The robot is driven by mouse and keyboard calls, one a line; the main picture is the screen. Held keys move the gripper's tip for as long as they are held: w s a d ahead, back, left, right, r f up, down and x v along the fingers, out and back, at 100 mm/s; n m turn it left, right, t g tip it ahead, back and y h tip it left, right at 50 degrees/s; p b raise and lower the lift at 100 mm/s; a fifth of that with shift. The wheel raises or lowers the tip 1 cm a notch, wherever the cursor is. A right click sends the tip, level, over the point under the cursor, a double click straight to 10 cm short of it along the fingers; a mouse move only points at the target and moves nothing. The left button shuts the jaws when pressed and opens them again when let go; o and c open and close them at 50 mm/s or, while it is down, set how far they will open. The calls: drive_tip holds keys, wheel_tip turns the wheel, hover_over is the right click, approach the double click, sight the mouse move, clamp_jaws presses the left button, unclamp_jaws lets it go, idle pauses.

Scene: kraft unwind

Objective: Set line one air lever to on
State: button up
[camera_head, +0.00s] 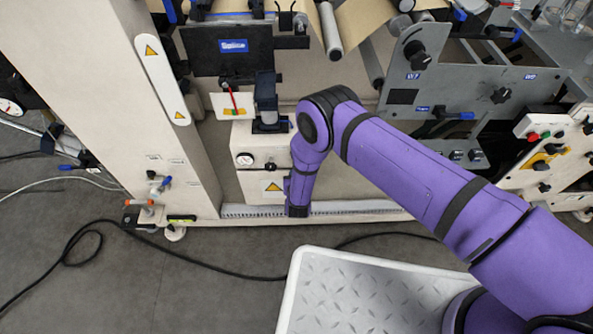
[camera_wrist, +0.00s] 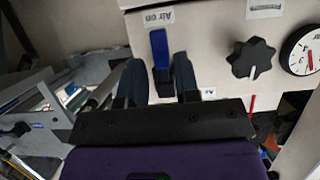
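The air lever (camera_wrist: 160,48) has a blue handle and stands on a pale panel in the wrist view. Its handle end points up in that view, toward a small label (camera_wrist: 158,17) that seems to read "Air on". My gripper (camera_wrist: 160,82) has its two dark fingers apart, one on each side of the lever's lower part. I cannot tell whether either finger touches it. In the head view my purple arm hides the lever and the fingers.
A black knob (camera_wrist: 253,58) and a pressure gauge (camera_wrist: 301,50) sit to the right of the lever in the wrist view. The pale control box (camera_head: 256,138) carries a gauge in the head view. A black cable (camera_head: 195,262) lies on the floor.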

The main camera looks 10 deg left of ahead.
drive_tip(key=v, duration=0.7)
drive_tip(key=shift+w, duration=0.1)
